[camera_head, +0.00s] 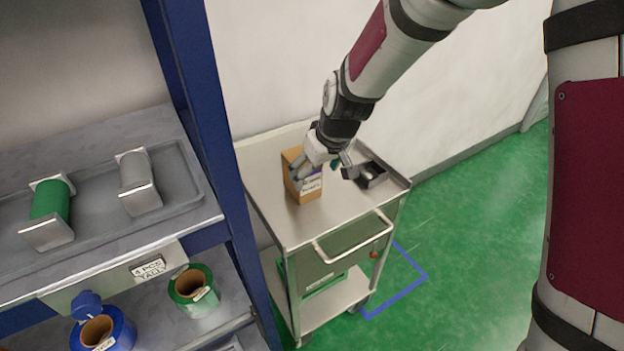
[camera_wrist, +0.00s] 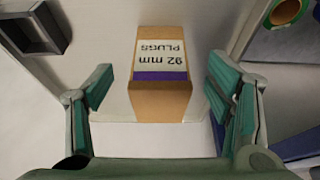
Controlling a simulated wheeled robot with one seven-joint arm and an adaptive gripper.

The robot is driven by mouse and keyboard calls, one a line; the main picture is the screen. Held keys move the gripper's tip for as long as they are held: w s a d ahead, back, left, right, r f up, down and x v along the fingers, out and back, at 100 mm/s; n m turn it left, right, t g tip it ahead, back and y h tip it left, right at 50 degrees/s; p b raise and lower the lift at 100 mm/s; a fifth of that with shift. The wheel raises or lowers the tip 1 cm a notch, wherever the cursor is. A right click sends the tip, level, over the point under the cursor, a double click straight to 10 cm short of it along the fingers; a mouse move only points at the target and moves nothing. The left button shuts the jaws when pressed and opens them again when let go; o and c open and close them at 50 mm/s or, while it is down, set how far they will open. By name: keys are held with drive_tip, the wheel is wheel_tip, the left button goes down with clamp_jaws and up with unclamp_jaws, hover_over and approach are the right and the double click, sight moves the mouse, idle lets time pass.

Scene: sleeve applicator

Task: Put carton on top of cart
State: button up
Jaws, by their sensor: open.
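A brown carton (camera_head: 303,187) with a white and purple label stands on the steel top of the cart (camera_head: 280,222). In the wrist view the carton (camera_wrist: 159,98) reads "92 mm PLUGS" upside down and sits between my fingers. My gripper (camera_head: 321,175) is open above and beside the carton in the head view, partly hiding it. In the wrist view my gripper (camera_wrist: 160,100) shows green finger pads on both sides, with gaps between them and the carton. I cannot tell whether the carton rests fully on the top.
A dark open metal bin (camera_head: 371,175) sits at the right of the cart top. A blue rack (camera_head: 205,110) stands left, its tray (camera_head: 98,215) holding a green and a grey spool. Green and blue rolls lie on the lower shelf. A wall runs behind the cart.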

drive_tip(key=v, duration=0.5)
drive_tip(key=shift+s+d+r, duration=0.1)
drive_tip(key=shift+r, duration=0.25)
drive_tip(key=s+d+r+m+h, duration=0.1)
drive_tip(key=s+d+r+m, duration=0.2)
drive_tip(key=s+d+r, duration=0.9)
drive_tip(key=s+d+m, duration=0.2)
drive_tip(key=s+d, duration=0.2)
drive_tip(key=s, duration=0.5)
drive_tip(key=s+d+f+m+g+h, duration=0.1)
drive_tip(key=s+d, duration=0.2)
drive_tip(key=s, duration=0.6)
drive_tip(key=shift+s+d+m+h, duration=0.3)
drive_tip(key=shift+s+d+m, duration=0.1)
